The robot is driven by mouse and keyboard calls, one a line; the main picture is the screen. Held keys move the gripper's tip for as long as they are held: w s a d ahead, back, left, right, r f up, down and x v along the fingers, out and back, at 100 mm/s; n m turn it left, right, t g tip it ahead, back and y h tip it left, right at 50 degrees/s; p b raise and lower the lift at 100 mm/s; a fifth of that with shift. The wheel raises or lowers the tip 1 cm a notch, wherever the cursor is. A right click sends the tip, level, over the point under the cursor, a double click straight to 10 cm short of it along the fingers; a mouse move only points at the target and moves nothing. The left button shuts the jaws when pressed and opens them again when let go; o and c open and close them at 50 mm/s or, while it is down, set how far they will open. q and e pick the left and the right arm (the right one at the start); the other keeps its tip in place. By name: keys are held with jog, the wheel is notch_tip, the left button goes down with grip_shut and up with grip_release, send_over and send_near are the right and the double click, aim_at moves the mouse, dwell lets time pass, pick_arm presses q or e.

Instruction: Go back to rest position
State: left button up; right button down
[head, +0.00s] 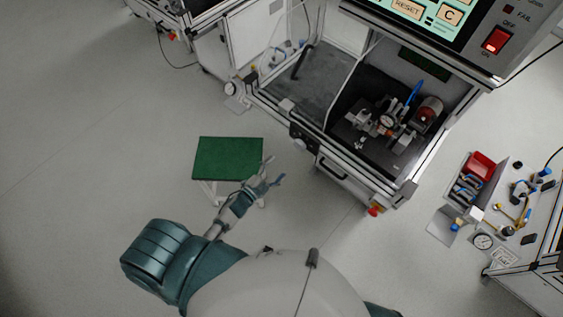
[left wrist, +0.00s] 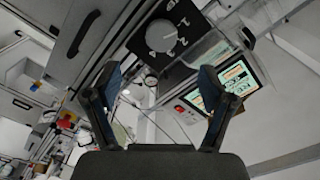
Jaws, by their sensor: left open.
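My left gripper (head: 270,172) is open and empty in the head view. It is above the floor, over the right edge of a green-topped stand (head: 228,158) and left of the test machine (head: 335,172). The left wrist view also shows the left gripper (left wrist: 166,85) with its two fingers spread and nothing between them. Behind the fingers, that view shows a dark panel with a round knob (left wrist: 161,35) and a lit screen (left wrist: 236,80). My right gripper is not in view.
The machine's open bay holds a fixture (head: 388,122) with a red-brown cylinder (head: 427,112). A red switch (head: 496,40) sits on its front panel. A side table with a red bin (head: 480,165) stands at the right. The floor at the left (head: 80,130) is clear.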

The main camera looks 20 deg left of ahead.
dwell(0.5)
pick_arm(q)
jog(key=s+a+f+n+g+y, duration=0.15)
jog(key=s+f, duration=0.25)
jog(key=f, duration=0.4)
jog(key=s+a+f+n+g+y, duration=0.1)
jog(key=s+f+n+g+y, duration=0.2)
jog(key=f, duration=0.6)
jog(key=s+a+f+n+g, duration=0.1)
jog(key=s+f+n+g, duration=0.1)
jog(key=s+f, duration=0.45)
jog(key=s+f+n+g, duration=0.1)
jog(key=s+f+g, duration=0.2)
jog(key=s, duration=0.6)
jog(key=s+f+n+g+y, duration=0.1)
jog(key=s+f+n+g, duration=0.1)
jog(key=s+f, duration=0.6)
jog(key=s+f+n+g, duration=0.1)
jog(key=s+f+g, duration=0.3)
jog(key=s, duration=0.6)
jog(key=shift+s+f+n+y, duration=0.35)
jog(key=shift+f, duration=0.55)
jog(key=shift+g, duration=0.25)
